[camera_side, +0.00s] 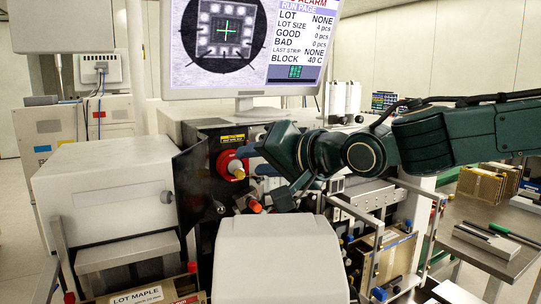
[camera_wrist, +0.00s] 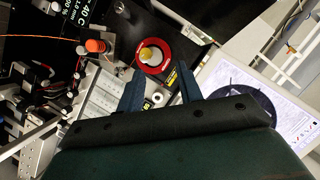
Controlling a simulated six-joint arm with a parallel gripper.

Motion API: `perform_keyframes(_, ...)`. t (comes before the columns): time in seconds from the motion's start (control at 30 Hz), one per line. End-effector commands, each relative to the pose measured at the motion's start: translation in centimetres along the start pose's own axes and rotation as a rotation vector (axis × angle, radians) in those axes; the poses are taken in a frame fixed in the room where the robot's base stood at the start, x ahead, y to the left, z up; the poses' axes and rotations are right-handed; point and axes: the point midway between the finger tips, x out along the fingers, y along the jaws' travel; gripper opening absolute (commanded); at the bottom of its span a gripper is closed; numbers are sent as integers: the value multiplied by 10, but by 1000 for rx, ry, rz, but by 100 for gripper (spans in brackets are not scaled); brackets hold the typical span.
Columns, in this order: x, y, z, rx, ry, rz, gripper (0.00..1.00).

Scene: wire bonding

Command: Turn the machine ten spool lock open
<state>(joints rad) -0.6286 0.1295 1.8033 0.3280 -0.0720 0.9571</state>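The spool lock is a pale yellow knob on a red spool (camera_side: 232,165), on the dark front of the machine in the side view. In the wrist view the knob (camera_wrist: 150,54) and its red ring lie just beyond the fingertips, nearer the left finger. My gripper (camera_side: 250,161) is beside the spool, to its right in the side view. In the wrist view my gripper (camera_wrist: 160,68) has two dark blue fingers spread apart with nothing between them. The knob appears free of the fingers; its exact distance from them is hard to tell.
An orange-capped post (camera_side: 254,205) stands below the spool; an orange wire runs near it in the wrist view. A dark panel (camera_side: 190,185) stands left of the spool. White housings (camera_side: 105,190) and a monitor (camera_side: 248,45) surround the area.

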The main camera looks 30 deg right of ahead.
Motion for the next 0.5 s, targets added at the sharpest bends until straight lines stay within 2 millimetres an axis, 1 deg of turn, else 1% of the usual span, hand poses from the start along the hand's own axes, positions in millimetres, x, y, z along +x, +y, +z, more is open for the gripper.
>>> perform_keyframes(0.03, 2, 6, 5, -2, -2, 3, 36)
perform_keyframes(0.17, 6, 17, 15, -1, -1, 2, 36)
perform_keyframes(0.33, 21, 17, 15, 0, 0, 0, 36)
perform_keyframes(0.5, 32, 17, 15, -1, 0, -1, 36)
